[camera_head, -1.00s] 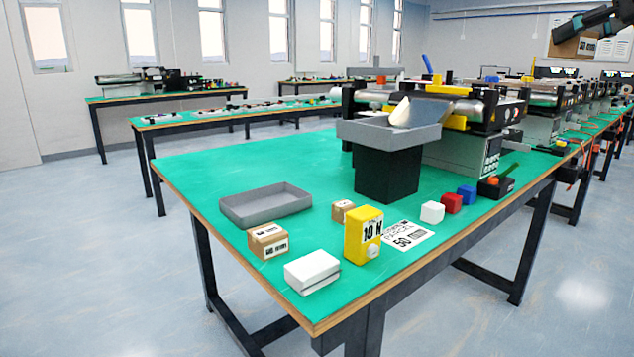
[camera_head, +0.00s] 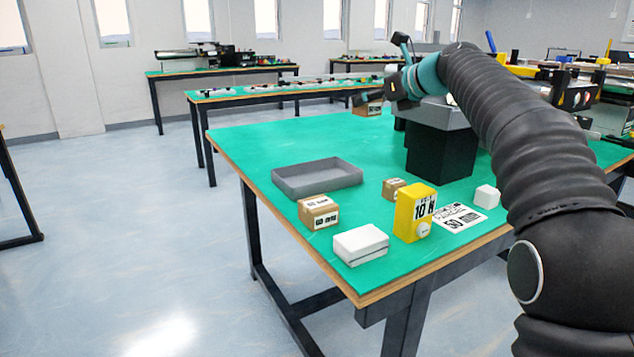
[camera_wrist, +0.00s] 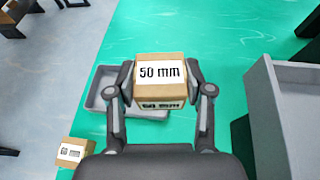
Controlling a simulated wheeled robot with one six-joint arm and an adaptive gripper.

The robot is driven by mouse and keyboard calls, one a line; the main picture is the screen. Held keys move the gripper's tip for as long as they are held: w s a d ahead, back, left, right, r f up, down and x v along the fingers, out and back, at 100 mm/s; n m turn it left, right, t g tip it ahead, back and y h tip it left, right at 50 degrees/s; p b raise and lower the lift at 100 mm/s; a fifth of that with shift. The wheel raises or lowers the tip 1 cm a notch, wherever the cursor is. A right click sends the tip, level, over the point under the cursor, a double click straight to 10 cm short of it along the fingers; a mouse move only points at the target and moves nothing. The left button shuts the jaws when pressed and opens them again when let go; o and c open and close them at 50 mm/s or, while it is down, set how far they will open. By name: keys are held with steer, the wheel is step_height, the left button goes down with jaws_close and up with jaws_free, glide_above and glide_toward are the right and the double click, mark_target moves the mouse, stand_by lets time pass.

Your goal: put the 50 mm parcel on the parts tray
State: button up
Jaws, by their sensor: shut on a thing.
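The 50 mm parcel (camera_wrist: 160,72) is a brown cardboard box with a white label, in my gripper (camera_wrist: 160,88). The two fingers are closed on its left and right sides. In the head view, the parcel (camera_head: 368,107) hangs under my gripper (camera_head: 378,96), raised above the green table. The parts tray is a shallow grey open tray (camera_head: 318,186) on the table, to the left of and nearer than the parcel. In the wrist view, the parts tray (camera_wrist: 97,100) shows below and behind the parcel, which hides part of it. Its visible floor is empty.
A larger cardboard box (camera_head: 318,212), a small box (camera_head: 390,189), a yellow 10 N block (camera_head: 408,212) and a white box (camera_head: 360,245) stand near the tray. A grey bin (camera_wrist: 262,125) on a black stand (camera_head: 440,152) rises close to the right of my gripper.

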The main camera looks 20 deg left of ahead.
mark_target(317, 176)
steer(key=w+a+f+m+t+h, duration=0.1)
steer(key=w+a+f, duration=0.4)
steer(key=a+f, duration=0.15)
steer(key=shift+t, duration=0.3)
steer(key=s+a+f+b, duration=0.1)
steer(key=s+a+f, duration=0.1)
steer(key=s, duration=0.1)
steer(key=s+a+f+b, duration=0.2)
steer(key=s, duration=0.1)
steer(key=s+a+f+b, duration=0.1)
steer(key=s+a+f, duration=0.1)
steer(key=s, duration=0.2)
steer(key=shift+a+f, duration=0.2)
steer(key=shift+a, duration=0.1)
steer(key=shift+f+b, duration=1.15)
steer(key=shift+f, duration=0.8)
steer(key=shift+f, duration=0.15)
steer(key=o, duration=1.2)
